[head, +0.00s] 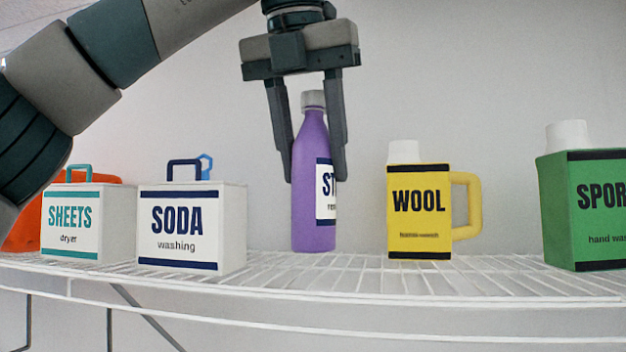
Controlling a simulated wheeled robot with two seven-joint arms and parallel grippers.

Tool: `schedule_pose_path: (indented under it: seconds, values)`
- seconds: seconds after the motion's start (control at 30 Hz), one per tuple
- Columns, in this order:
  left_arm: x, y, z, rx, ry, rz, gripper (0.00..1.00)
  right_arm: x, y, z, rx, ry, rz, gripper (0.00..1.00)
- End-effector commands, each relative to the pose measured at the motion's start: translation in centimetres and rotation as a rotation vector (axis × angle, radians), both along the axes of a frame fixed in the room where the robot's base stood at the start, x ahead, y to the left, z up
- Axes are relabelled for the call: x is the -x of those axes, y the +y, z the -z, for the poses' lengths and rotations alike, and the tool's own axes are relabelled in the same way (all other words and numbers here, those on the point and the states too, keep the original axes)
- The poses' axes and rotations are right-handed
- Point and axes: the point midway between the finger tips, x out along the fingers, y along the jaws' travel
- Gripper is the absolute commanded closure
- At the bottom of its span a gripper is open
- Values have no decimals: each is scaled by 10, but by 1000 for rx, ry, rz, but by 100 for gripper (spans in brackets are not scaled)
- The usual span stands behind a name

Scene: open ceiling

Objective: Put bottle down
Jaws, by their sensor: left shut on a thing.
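A purple bottle (308,215) with a grey cap and a white label stands upright in the middle of the head view. Its base is at the level of the white wire shelf (330,282); I cannot tell whether it touches the wires. My left gripper (317,178) points down from above, with one finger on each side of the bottle, and is shut on it. The cap sits between the fingers, below the palm. My right gripper is not in view.
Left of the bottle stand a white SODA box (190,252) and a white SHEETS box (72,240), with an orange object (24,230) behind. Right of it stand a yellow WOOL jug (405,235) and a green SPOR container (570,215). Bare wire shows on both sides of the bottle.

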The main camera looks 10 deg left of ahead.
Motion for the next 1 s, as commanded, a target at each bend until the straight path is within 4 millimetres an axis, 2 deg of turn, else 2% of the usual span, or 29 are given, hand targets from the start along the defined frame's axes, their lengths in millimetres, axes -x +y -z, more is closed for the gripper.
schedule_pose_path:
  seconds: [0.1, 0.3, 0.77, 0.8, 0.83, 1.0]
  values:
    - [0, 1, 13, 1, 1, 4, 88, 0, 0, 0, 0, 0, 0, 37]
    - [0, 0, 28, 1, 0, 3, 88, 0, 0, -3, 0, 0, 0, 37]
    - [0, 0, 34, 1, -1, 0, 88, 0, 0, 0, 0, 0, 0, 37]
    - [0, 0, 32, 1, -1, 0, 50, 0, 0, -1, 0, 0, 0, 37]
    - [0, 0, 32, 1, -1, 0, 43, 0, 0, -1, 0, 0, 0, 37]
    - [0, 0, 32, 1, 0, 0, 41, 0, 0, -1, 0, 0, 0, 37]
